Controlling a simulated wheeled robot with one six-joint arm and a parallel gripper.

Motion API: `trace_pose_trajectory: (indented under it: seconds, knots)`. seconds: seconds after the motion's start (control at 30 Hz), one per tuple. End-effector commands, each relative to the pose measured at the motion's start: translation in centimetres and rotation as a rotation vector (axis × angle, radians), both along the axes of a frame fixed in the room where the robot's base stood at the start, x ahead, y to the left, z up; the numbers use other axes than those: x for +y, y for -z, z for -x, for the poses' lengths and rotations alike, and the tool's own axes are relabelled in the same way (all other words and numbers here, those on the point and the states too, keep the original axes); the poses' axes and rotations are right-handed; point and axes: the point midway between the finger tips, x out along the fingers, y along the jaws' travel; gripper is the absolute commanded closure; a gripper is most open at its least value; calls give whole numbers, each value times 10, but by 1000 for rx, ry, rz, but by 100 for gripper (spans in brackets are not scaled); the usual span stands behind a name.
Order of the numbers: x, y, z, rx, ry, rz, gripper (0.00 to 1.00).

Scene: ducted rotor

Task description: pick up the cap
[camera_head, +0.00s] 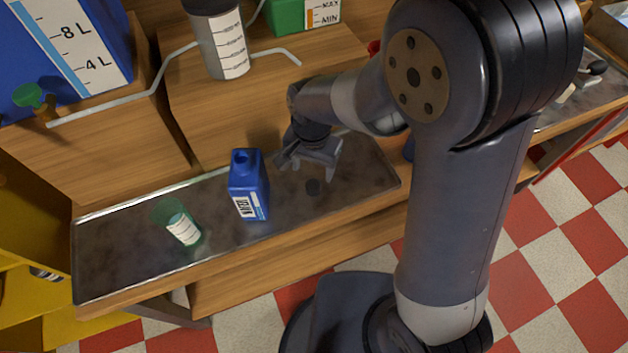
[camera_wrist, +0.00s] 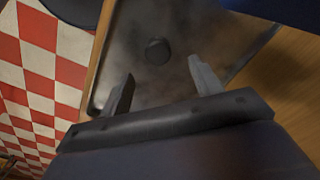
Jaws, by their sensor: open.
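The cap looks like a small dark round disc (camera_head: 313,187) lying flat on the metal tray (camera_head: 110,260). It also shows in the wrist view, a dark cap (camera_wrist: 157,51) beyond the fingertips and roughly between their lines. My gripper (camera_head: 306,166) is above the tray, just behind the cap in the head view. In the wrist view my gripper (camera_wrist: 160,80) has its two fingers spread apart with nothing between them. The gripper does not touch the cap.
A blue bottle (camera_head: 248,187) with an open neck stands left of the gripper. A translucent green cup (camera_head: 180,222) stands farther left on the tray. A grey container (camera_head: 218,40), a pale tube (camera_head: 110,108) and a large blue tank (camera_head: 60,50) are behind. The tray right of the cap is clear.

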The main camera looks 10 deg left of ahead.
Motion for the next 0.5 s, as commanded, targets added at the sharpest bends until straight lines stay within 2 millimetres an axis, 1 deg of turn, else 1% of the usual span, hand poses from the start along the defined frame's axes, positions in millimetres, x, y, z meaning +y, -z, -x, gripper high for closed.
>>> trace_pose_trajectory:
  seconds: [0.03,0.27,0.5]
  knots:
    - [0,6,1,2,0,1,39]
    - [-1,23,2,4,0,2,39]
    - [-2,54,4,2,0,1,39]
